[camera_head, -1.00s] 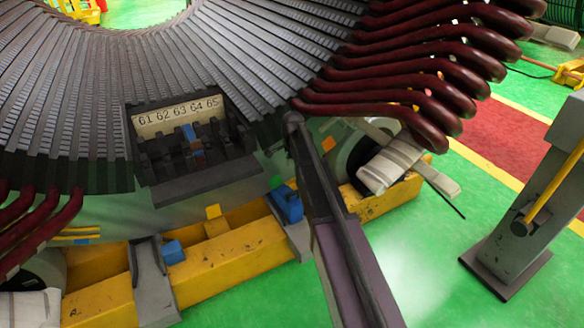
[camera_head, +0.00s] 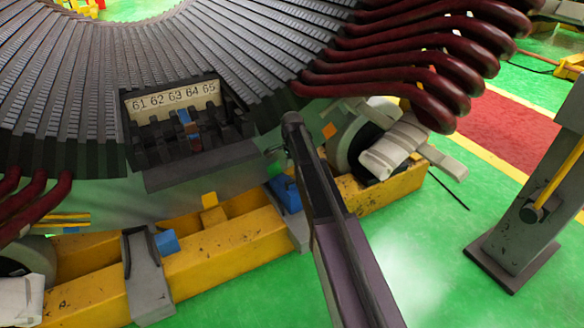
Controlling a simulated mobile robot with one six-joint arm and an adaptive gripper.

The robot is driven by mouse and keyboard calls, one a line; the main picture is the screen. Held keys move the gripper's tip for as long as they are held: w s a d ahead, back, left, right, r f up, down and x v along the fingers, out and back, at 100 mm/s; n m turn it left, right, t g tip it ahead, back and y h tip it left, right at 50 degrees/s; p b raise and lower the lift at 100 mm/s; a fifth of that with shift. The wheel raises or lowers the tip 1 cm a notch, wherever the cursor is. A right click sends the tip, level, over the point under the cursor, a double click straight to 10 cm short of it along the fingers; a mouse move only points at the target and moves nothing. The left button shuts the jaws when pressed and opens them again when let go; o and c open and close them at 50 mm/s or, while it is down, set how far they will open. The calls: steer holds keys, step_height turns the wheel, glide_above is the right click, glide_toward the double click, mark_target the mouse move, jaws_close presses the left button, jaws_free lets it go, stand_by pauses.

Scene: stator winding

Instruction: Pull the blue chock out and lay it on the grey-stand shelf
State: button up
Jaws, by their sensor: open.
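Several blue pieces show, and I cannot tell which is the chock. A blue block (camera_head: 166,243) sits against the yellow beam at lower left. A second blue block (camera_head: 286,194) is by the beam further right, partly behind a dark bar that looks like part of my arm. A small blue piece (camera_head: 185,118) stands in the slot window under the numbers 61 to 65. A grey stand (camera_head: 520,215) with a yellow rod rises from the floor at right. Its top is cut off and I see no clear shelf. My gripper's jaws cannot be made out in this view.
The dark stator core (camera_head: 60,100) fills the upper left, with dark red coil ends (camera_head: 410,70) jutting right. The yellow beam (camera_head: 225,255) and a roller (camera_head: 365,145) with pale wrapping lie below. Green floor (camera_head: 430,255) is open between beam and stand.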

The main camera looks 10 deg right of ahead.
mark_target(292, 180)
steer(key=shift+f+b, duration=3.2)
steer(key=shift+f, duration=0.3)
steer(key=shift+c, duration=0.2)
jaws_close()
